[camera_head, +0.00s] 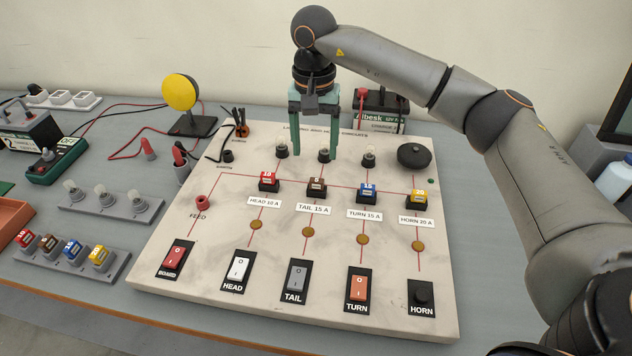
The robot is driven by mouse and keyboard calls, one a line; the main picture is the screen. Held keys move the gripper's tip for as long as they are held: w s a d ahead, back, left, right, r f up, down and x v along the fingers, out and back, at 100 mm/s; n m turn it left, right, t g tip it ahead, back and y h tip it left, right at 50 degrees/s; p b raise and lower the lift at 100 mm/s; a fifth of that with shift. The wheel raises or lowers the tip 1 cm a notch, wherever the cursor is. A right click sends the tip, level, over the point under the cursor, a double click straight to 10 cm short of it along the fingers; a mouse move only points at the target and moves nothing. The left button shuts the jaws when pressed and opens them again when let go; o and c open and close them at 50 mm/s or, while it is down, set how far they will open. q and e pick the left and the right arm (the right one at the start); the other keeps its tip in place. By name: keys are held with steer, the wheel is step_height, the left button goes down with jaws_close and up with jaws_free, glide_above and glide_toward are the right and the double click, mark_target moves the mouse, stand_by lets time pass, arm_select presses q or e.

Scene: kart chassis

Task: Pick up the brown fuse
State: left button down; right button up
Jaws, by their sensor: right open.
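A brown fuse (317,186) sits in its holder on the white board (210,270), above the label TAIL 15 A. Another brown fuse (49,243) stands in the grey fuse rack (75,262) at the lower left. My right gripper (314,155) is open and empty, pointing down over the back of the board. In the picture, its fingertips are just above the board's brown fuse, apart from it, on either side of a small bulb. My left gripper is not in view.
A red fuse (268,180), a blue fuse (367,192) and a yellow fuse (417,198) share the board's row. Small bulbs stand behind them. Switches line the front. A yellow disc on a stand (181,92) and a bulb rack (105,198) are left.

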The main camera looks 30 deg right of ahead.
mark_target(317, 180)
step_height(317, 180, down, 2)
steer(key=shift+f, duration=0.1)
steer(key=shift+s+f+p, duration=0.2)
steer(key=shift+f+p, duration=0.05)
steer(key=shift+f, duration=1.1)
steer(key=shift+s+f+p, duration=0.2)
steer(key=shift+f, duration=1.1)
steer(key=shift+c, duration=0.3)
jaws_close()
